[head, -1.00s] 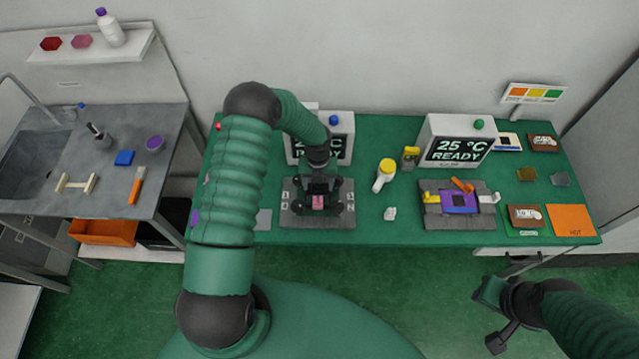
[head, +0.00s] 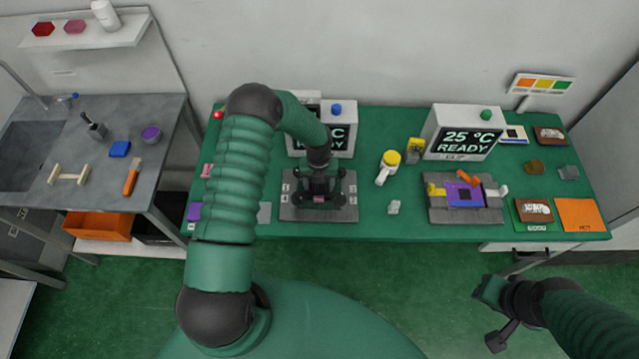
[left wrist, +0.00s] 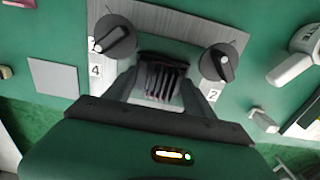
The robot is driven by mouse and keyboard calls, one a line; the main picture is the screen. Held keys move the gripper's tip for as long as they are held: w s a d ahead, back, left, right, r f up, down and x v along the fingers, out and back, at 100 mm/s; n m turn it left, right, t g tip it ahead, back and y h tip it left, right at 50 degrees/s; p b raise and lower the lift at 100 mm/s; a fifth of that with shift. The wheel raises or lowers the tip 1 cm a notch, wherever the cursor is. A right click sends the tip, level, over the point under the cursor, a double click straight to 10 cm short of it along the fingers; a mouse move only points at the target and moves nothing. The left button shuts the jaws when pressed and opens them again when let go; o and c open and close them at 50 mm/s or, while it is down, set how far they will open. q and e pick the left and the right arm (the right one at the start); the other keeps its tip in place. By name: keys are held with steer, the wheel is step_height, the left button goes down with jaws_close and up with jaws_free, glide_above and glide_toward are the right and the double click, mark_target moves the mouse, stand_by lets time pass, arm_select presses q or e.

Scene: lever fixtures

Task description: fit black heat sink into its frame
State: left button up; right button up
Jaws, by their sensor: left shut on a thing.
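My left gripper (head: 319,195) is over the grey fixture plate (head: 345,213) in the middle of the green bench. In the left wrist view its fingers (left wrist: 163,90) are shut on the black heat sink (left wrist: 162,82), whose dark fins show between them. Dark round knobs (left wrist: 115,38) with white marks sit on the plate on both sides. The heat sink's underside and any seat beneath it are hidden, so I cannot tell whether it touches the plate. My right gripper (head: 497,313) is open and empty at the lower right, in front of the bench.
A second grey fixture (head: 487,214) holds a purple board (head: 464,195) with orange, yellow and white levers. A display box (head: 462,133) reading 25 °C READY stands behind it. A yellow-topped white tool (head: 387,168) and a small white piece (head: 394,207) lie between the fixtures.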

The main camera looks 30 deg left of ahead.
arm_select(q)
steer(key=shift+d+f, duration=0.1)
steer(key=shift+d, duration=0.05)
stand_by(0.3)
steer(key=shift+f+b, duration=0.3)
steer(key=shift+b, duration=0.05)
steer(key=o, duration=1.3)
steer(key=shift+o, duration=0.2)
steer(key=shift+r, duration=0.1)
step_height(320, 180, up, 17)
steer(key=b, duration=0.2)
steer(key=shift+f, duration=0.2)
